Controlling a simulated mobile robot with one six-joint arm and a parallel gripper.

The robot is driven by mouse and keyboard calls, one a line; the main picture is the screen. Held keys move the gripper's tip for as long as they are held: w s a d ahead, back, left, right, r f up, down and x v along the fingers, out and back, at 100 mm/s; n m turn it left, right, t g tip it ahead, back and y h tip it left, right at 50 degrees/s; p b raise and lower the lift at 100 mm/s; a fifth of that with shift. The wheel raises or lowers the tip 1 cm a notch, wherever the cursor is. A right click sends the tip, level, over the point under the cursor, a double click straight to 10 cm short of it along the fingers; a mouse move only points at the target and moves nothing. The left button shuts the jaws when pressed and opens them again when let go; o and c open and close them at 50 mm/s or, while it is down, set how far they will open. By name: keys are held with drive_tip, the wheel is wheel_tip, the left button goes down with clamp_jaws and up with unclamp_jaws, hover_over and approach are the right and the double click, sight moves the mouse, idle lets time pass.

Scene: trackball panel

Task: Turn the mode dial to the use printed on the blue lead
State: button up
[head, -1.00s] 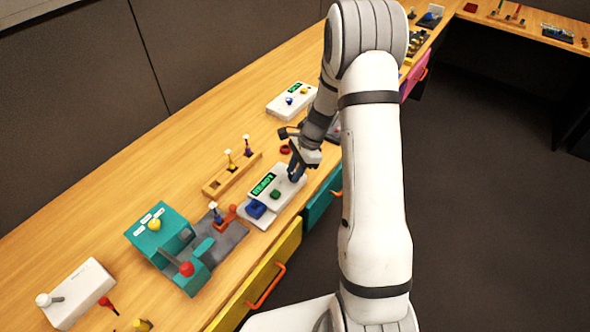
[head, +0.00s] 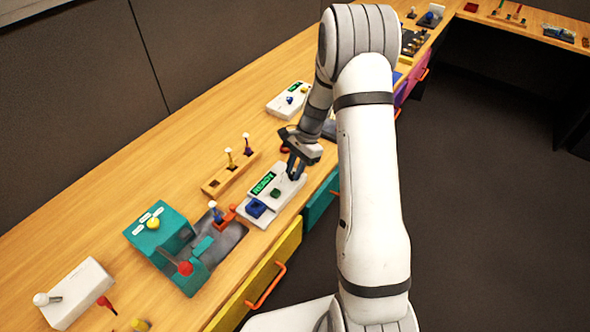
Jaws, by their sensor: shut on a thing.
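My gripper (head: 293,175) points down at the far right end of a white panel (head: 285,197) and is shut on a small part there. The fingers hide this part, so I cannot tell which it is.
Another white panel (head: 275,107) with a display stands farther back. A red-knobbed lever (head: 185,268) is at the teal box's front. A white box (head: 75,290) lies at front left. Drawers with handles line the bench's right edge. Bare wood lies behind the rack.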

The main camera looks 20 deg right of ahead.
drive_tip(key=n, duration=0.2)
drive_tip(key=n+g+h+b, duration=0.1)
drive_tip(key=n, duration=0.3)
drive_tip(key=shift+w+a+g+h, duration=0.2)
drive_tip(key=shift+w+g+h, duration=0.1)
drive_tip(key=shift+g, duration=0.1)
drive_tip(key=shift+s+n, duration=0.1)
drive_tip(key=shift+n, duration=0.2)
drive_tip(key=o, duration=1)
drive_tip(key=shift+r, duration=0.1)
drive_tip(key=b+v, duration=0.1)
drive_tip(key=v, duration=0.6)
drive_tip(key=shift+w+r, duration=0.25)
drive_tip(key=shift+r, duration=0.05)
